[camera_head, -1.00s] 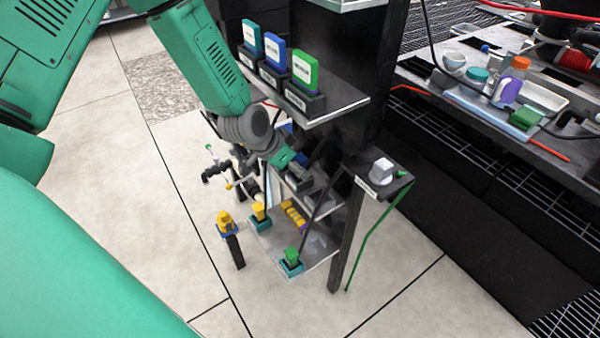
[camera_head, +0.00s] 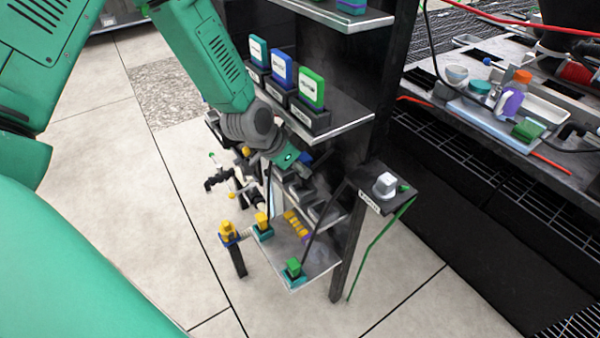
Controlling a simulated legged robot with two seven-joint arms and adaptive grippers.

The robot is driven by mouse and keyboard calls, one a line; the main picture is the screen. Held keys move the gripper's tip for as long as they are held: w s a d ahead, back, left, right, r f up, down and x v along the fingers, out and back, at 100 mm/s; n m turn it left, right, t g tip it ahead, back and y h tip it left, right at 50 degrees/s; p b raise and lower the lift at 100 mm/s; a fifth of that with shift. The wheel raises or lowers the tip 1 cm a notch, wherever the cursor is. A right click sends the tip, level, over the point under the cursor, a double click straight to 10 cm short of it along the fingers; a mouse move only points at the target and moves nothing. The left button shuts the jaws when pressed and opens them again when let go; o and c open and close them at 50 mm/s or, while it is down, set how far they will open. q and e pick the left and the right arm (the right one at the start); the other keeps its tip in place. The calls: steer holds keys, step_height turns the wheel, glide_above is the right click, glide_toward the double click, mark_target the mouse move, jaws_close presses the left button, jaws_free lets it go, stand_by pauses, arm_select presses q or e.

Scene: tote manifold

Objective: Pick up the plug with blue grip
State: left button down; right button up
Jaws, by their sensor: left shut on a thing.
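My left arm comes in from the upper left, and its left gripper (camera_head: 314,163) is at the lower shelves of the dark rack, below the shelf with the three upright blocks. It is shut on the plug with blue grip (camera_head: 305,157), of which only a small blue patch shows between the dark fingers. The rest of the plug is hidden by the gripper and wrist. A yellow plug (camera_head: 262,219) and a green plug (camera_head: 293,265) stand in teal sockets on the low shelf (camera_head: 315,262). My right gripper is out of view.
Teal, blue and green labelled blocks (camera_head: 282,70) stand on the shelf above the gripper. A dark post (camera_head: 345,250) carries a small ledge with a grey knob (camera_head: 385,184). A yellow-topped post (camera_head: 228,232) stands left. A cluttered bench (camera_head: 500,130) is at right; the floor at left is clear.

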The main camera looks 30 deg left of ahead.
arm_select(q)
steer(key=s+a+p, duration=0.1)
steer(key=s+a, duration=0.2)
steer(key=s, duration=0.5)
steer(key=s+a+p, duration=0.1)
steer(key=s+a, duration=0.2)
steer(key=s, duration=0.5)
steer(key=shift+s, duration=0.4)
steer(key=shift+a, duration=0.4)
steer(key=shift+d, duration=0.2)
